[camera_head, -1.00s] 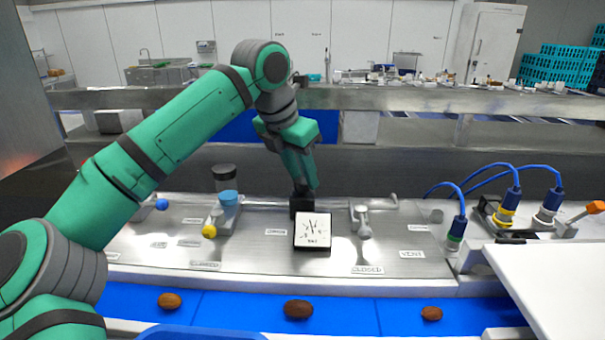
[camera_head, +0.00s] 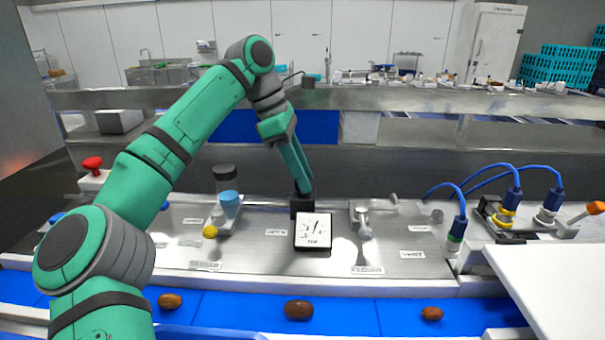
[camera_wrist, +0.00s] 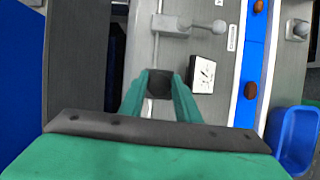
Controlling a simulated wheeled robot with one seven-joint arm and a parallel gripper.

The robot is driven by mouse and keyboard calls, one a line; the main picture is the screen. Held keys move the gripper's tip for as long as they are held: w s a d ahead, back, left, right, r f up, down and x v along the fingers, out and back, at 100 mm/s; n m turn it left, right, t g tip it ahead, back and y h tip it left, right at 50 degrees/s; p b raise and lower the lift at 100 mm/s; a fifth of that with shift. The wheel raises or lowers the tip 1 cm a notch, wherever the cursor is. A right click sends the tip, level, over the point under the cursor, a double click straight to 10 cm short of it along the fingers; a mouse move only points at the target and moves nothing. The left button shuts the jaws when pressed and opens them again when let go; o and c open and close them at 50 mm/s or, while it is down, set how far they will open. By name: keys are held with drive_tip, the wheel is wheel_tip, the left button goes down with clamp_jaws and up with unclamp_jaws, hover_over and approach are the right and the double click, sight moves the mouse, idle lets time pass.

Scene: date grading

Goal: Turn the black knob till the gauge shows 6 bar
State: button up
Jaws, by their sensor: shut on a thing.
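The gauge (camera_head: 313,231) is a square white dial in a black frame on the metal panel. Its needle shows, but the numbers are too small to read. The black knob (camera_head: 301,206) sits just behind the gauge. My gripper (camera_head: 300,192) reaches down onto the knob from above and is shut on it. In the wrist view the dark knob (camera_wrist: 160,84) lies between my two green fingers, with the gauge (camera_wrist: 201,75) just to its right.
A lever valve (camera_head: 363,219) stands right of the gauge, and a yellow-ended lever (camera_head: 210,231) with a blue-capped part (camera_head: 229,198) stands left. A blue belt (camera_head: 240,308) carrying several dates runs in front. Blue cables (camera_head: 490,172) are at right.

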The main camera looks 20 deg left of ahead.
drive_tip(key=shift+w+m+g, duration=0.1)
drive_tip(key=shift+m+g, duration=0.5)
drive_tip(key=shift+m, duration=0.8)
drive_tip(key=o, duration=1)
drive_tip(key=shift+o, duration=0.2)
drive_tip(key=v, duration=0.7)
drive_tip(key=shift+a+r, duration=0.2)
